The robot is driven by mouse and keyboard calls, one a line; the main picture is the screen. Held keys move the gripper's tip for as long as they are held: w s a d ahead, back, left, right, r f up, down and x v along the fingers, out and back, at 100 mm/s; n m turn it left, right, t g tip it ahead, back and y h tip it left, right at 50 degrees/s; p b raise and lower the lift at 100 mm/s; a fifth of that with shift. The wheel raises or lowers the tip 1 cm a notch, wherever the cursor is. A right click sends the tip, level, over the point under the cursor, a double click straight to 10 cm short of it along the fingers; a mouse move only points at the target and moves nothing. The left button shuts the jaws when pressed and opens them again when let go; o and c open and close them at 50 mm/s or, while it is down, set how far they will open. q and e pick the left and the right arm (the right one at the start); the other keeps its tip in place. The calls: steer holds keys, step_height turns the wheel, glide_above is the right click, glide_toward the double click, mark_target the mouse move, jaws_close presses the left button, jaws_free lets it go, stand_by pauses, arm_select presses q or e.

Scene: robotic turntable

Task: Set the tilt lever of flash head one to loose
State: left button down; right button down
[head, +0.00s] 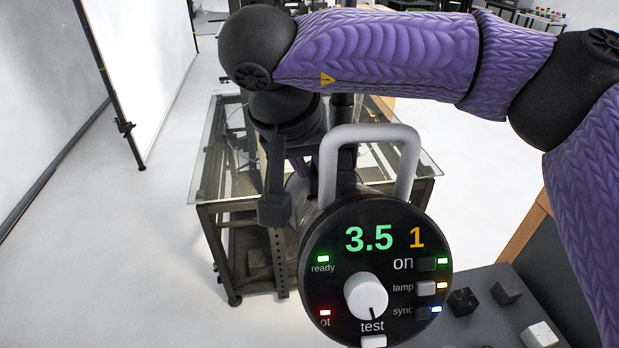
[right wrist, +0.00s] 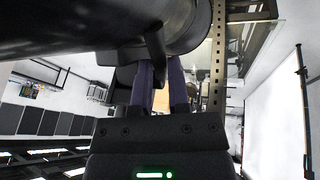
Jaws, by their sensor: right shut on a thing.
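Flash head one (head: 375,285) faces me in the head view, a round black panel reading 3.5 and 1, with a grey handle (head: 406,165) on top. My right gripper (head: 318,172) reaches down behind and left of it, its fingers mostly hidden. In the right wrist view, its two purple fingers (right wrist: 161,85) are closed around the end of the dark tilt lever (right wrist: 156,45), which hangs from the dark head body (right wrist: 90,22). The lever's loose or tight marking is not visible. My left gripper is not in view.
A glass-topped dark cart (head: 207,170) stands behind the flash head. A perforated upright (head: 278,265) is close to my right gripper. A white backdrop screen (head: 150,60) on a stand is at left. Small cubes (head: 507,290) lie on a grey surface at lower right. The left floor is clear.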

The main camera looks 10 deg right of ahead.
steer(key=c, duration=0.7)
jaws_free()
steer(key=shift+o, duration=0.5)
steer(key=shift+a, duration=0.15)
